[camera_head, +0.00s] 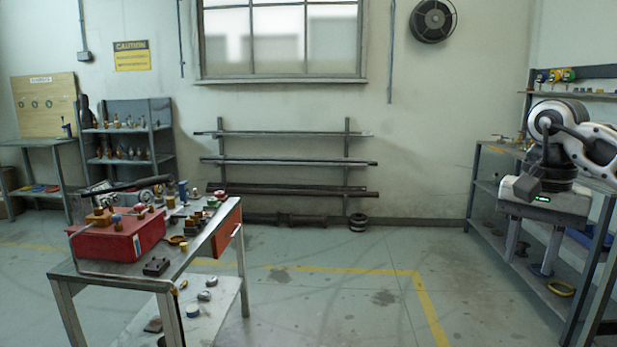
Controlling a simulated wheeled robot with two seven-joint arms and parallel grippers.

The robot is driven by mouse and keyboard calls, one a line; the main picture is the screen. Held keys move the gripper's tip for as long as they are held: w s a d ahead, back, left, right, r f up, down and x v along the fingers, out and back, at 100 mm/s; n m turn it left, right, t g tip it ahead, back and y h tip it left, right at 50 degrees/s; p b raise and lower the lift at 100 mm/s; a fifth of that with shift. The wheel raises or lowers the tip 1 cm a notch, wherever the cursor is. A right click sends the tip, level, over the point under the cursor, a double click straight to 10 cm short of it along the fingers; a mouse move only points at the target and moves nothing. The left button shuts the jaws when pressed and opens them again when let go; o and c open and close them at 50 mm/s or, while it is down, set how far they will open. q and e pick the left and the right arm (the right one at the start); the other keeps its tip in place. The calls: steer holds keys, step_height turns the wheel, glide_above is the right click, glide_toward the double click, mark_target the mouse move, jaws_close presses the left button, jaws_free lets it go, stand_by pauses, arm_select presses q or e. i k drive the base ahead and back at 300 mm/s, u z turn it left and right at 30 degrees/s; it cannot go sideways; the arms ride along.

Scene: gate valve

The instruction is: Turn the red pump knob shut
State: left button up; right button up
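A small red knob-like part (220,194) shows near the back right corner of the metal worktable (205,247) at left. Another small red part (140,208) shows by the red toolbox (118,238) on the same table. Both are too small to tell which, if either, is the pump knob, or whether it is open or shut. My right gripper (530,255) hangs at the right of the view, fingers down and apart, with nothing seen between them. It is far from the worktable, in front of the right shelf. My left gripper is not in view.
The worktable holds many small valve parts, with more items on its lower shelf. A metal shelf unit (488,192) stands along the right wall, behind my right arm. Pipe racks (290,161) line the back wall. The floor between (345,270) is clear, marked with yellow lines.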

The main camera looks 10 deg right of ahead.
mark_target(139, 207)
steer(key=u, duration=0.45)
steer(key=i, duration=1.9)
steer(key=u, duration=1.4)
steer(key=i, duration=0.5)
steer(key=u, duration=0.2)
